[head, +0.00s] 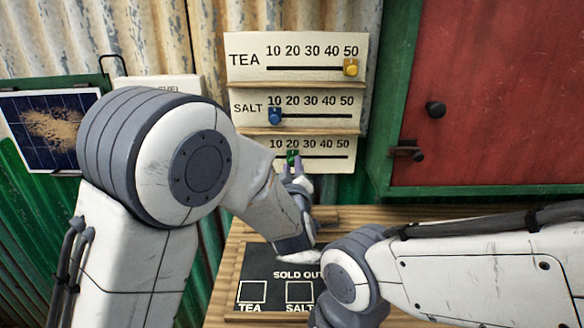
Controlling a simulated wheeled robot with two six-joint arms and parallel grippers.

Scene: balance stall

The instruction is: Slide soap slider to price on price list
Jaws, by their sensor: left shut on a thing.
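The bottom row of the price board (340,165) carries a green slider (292,157), which stands below the 20 mark. That row's name label is hidden behind my left arm, so I cannot read whether it says soap. My left gripper (293,172) is shut on the green slider. A pale sheet (185,84) on the wall at the left, possibly the price list, is mostly covered by my left arm and its text is unreadable. My right arm reaches in from the right over the counter; its gripper is out of sight.
The yellow TEA slider (351,67) stands at 50 and the blue SALT slider (275,116) near 10. A dark SOLD OUT board (275,262) lies on the wooden counter (240,235). A red cabinet door (490,90) with knobs is at the right.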

